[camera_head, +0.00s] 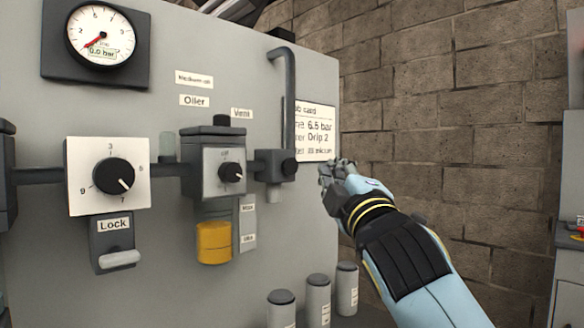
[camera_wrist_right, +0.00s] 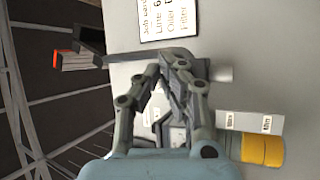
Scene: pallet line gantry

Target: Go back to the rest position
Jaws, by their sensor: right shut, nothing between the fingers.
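My right gripper (camera_head: 338,170) is in front of the right edge of the grey panel (camera_head: 235,60), near the job card and to the right of the pipe outlet block. Its fingers are together and hold nothing. In the right wrist view my right gripper (camera_wrist_right: 170,72) shows its fingertips meeting in front of the panel, below the job card. My left gripper is in neither view.
The panel carries a gauge (camera_head: 101,36) reading 0.0 bar, a large dial (camera_head: 114,177), a lock block (camera_head: 112,243), an oiler (camera_head: 216,163) with a yellow bowl (camera_head: 213,243), and a bent pipe (camera_head: 290,100). Several grey canisters (camera_head: 318,300) stand low. A brick wall (camera_head: 440,130) lies behind.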

